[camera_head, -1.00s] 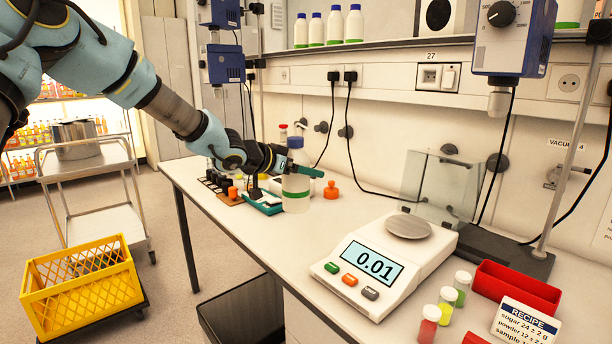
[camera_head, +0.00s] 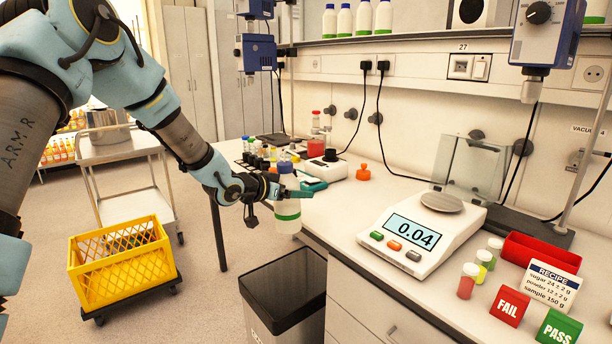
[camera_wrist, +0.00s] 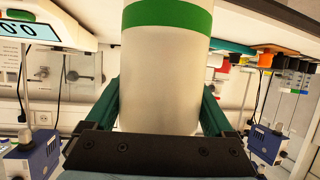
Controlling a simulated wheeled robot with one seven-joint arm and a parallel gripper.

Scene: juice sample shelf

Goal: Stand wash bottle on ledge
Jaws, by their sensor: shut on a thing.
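The wash bottle (camera_head: 287,212) is pale with a blue cap and a green band. My gripper (camera_head: 292,192) is shut around its body and holds it upright at the bench's front edge. In the wrist view the bottle (camera_wrist: 165,85) fills the middle, base end up, with a green finger on each side. Whether its base touches anything is unclear. The ledge appears to be the shelf (camera_head: 420,38) on the back wall, carrying similar white bottles (camera_head: 364,17) with blue caps and a dark-fronted box (camera_head: 468,12).
A balance (camera_head: 425,240) reading 0.04 stands right on the bench, with sample vials (camera_head: 467,281) and a red tray (camera_head: 540,255).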

